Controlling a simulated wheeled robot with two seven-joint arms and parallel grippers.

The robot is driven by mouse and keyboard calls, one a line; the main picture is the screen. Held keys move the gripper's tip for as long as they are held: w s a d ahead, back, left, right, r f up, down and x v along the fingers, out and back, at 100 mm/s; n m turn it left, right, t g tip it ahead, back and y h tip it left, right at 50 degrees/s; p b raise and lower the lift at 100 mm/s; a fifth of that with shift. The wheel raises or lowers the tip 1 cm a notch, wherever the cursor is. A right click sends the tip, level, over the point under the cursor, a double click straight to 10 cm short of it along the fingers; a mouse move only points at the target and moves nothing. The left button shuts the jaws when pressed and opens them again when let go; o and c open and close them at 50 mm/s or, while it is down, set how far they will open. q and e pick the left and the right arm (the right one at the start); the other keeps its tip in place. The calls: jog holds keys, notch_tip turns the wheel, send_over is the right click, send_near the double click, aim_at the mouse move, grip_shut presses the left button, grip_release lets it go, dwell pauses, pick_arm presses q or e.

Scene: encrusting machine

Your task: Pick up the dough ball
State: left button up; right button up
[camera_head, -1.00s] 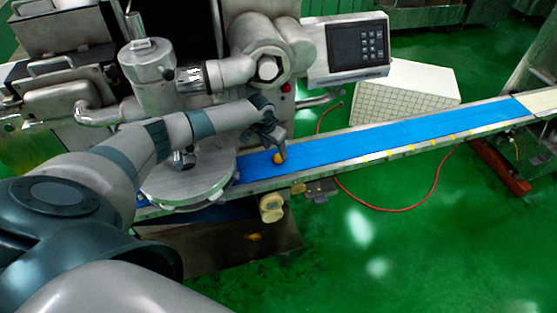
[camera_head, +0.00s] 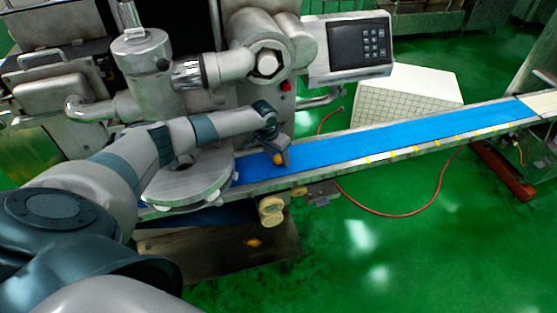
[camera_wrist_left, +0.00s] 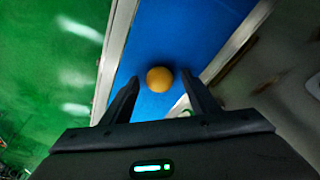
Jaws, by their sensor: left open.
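The dough ball (camera_head: 279,159) is small, round and orange-yellow. It rests on the blue conveyor belt (camera_head: 390,133) near the belt's left end, close to the round metal plate. My left gripper (camera_head: 276,156) is over the belt at the ball. The gripper is open and holds nothing. My right gripper is not in view.
The encrusting machine (camera_head: 215,70) with its keypad panel (camera_head: 345,50) stands behind the belt. A round metal plate (camera_head: 185,178) lies left of the ball. A white box (camera_head: 415,90) sits behind the belt. Metal rails line the belt; its right stretch is clear.

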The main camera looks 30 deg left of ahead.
aim_at(278, 156)
pick_arm(q)
jog(key=c, duration=1.1)
jog(key=shift+r, duration=0.1)
jog(key=shift+w+r, duration=0.1)
jog(key=shift+r, duration=0.25)
notch_tip(278, 156, up, 3)
jog(key=shift+r+b, duration=0.1)
jog(key=shift+b, duration=1)
jog(key=s+d+r+b, duration=0.3)
jog(key=s+d+r, duration=0.3)
jog(key=d, duration=0.3)
jog(key=shift+s+d+r, duration=0.3)
jog(key=shift+r, duration=0.2)
